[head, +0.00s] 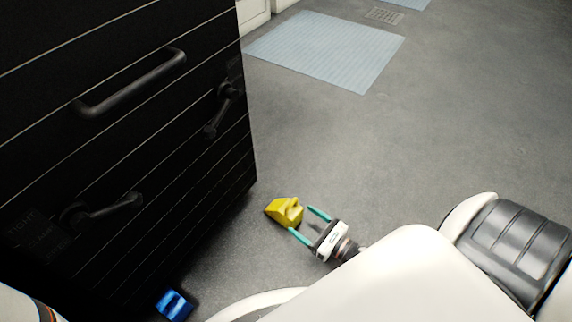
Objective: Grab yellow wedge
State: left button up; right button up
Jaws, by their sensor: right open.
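The yellow wedge (284,211) lies on the grey floor near the front corner of the black cabinet. My right gripper (309,224) is low over the floor just to the right of the wedge. Its two teal fingers are spread apart and point toward the wedge, with nothing clearly between them. Whether a finger touches the wedge I cannot tell. My left gripper is out of view.
A tall black cabinet (130,130) with dark handles fills the left side, close to the wedge. A blue object (175,305) lies on the floor at the cabinet's foot. A light blue mat (325,50) lies farther back. Floor to the right is clear.

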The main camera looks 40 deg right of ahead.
aim_at(279, 204)
jog(key=shift+b+x, duration=0.45)
jog(key=shift+x, duration=0.8)
jog(key=b+x, duration=0.1)
jog(key=x, duration=0.1)
jog(key=b+x, duration=0.2)
jog(key=shift+a+f, duration=0.15)
jog(key=shift+f, duration=0.1)
jog(key=shift+w+a+r+b, duration=0.15)
jog(key=shift+w+b, duration=0.2)
jog(key=shift+w, duration=0.1)
jog(key=c, duration=1.2)
jog(key=shift+r, duration=0.1)
